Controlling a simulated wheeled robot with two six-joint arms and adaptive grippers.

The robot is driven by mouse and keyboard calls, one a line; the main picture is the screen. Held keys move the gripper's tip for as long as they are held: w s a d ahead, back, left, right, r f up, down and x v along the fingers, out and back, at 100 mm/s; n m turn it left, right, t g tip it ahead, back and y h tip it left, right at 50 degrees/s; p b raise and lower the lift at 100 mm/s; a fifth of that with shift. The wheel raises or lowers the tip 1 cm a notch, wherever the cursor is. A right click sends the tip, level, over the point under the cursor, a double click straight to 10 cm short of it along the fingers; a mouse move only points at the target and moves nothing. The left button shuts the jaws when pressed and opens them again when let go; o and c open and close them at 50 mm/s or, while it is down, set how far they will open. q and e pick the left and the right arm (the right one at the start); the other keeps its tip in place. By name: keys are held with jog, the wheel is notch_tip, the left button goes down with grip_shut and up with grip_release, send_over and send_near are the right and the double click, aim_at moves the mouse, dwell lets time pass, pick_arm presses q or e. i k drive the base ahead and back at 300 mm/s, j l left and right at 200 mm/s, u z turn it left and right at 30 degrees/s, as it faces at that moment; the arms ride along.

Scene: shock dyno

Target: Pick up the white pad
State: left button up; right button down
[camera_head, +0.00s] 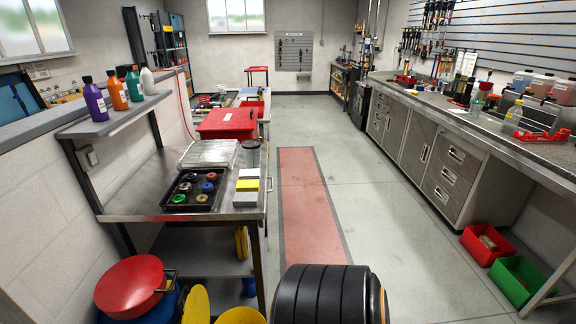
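A row of small block-like pads lies along the right edge of the steel table (130,203) on the left. The white pad (249,173) appears to be the far one. A yellow pad (247,185) is in the middle, and a pale grey pad (245,199) is nearest. The far and near pads are close in shade, so which is whiter is hard to tell. Neither of my grippers is in view, and nothing is seen touching the pads.
A black tray (166,208) with coloured rings sits left of the pads. A clear cylinder (250,154) and a silvery flat box (208,153) stand behind. Black ribbed tyre-like rolls (325,295) stand at the bottom centre. The red floor strip (305,200) is clear.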

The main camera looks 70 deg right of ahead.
aim_at(254, 174)
jog(key=z, duration=2.05)
